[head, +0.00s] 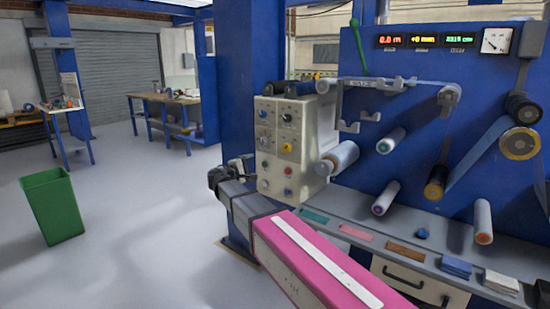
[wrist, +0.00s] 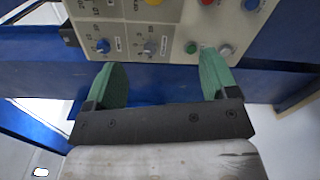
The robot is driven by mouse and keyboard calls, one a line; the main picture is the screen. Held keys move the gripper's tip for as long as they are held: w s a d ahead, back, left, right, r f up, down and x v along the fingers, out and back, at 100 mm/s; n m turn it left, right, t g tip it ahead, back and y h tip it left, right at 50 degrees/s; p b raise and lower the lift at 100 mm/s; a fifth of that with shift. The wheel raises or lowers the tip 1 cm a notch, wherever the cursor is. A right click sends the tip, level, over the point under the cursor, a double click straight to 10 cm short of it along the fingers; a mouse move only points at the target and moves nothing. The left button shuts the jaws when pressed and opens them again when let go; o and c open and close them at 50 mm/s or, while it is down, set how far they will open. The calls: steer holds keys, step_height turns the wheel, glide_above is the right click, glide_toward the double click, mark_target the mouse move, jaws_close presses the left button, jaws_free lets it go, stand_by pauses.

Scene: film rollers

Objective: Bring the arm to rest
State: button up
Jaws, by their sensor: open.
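My gripper (wrist: 163,64) is open, with two green fingers set wide apart and nothing between them. Beyond the fingers in the wrist view is a cream control panel (wrist: 172,30) with knobs and buttons. In the head view my arm, with a pink link, reaches from the bottom right up to the left. Its dark end (head: 222,178) is close to the left side of the control panel (head: 282,145). I cannot tell the exact gap between them. The fingers are hard to make out in the head view.
The blue machine (head: 410,90) with several rollers fills the right side. A grey ledge (head: 455,262) below it bears coloured pads and cloths. A green bin (head: 52,206) stands on open floor at left. Workbenches (head: 165,100) stand farther back.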

steer(key=s+d+f+m+g+y, duration=0.2)
steer(key=s+d+f+m+g, duration=0.15)
steer(key=d+f, duration=0.6)
steer(key=s+d+f+m+g+y, duration=0.15)
steer(key=s+d+f+g, duration=0.35)
steer(key=d+f, duration=0.5)
steer(key=s+d+f+m+g+y, duration=0.2)
steer(key=s+d+f+m+y, duration=0.1)
steer(key=s, duration=0.5)
steer(key=s+d+f+m+g+y, duration=0.3)
steer(key=s+d+f+m+y, duration=0.1)
steer(key=s+d+f, duration=0.3)
step_height(320, 180, down, 2)
steer(key=shift+s+m, duration=0.7)
steer(key=shift+s, duration=0.15)
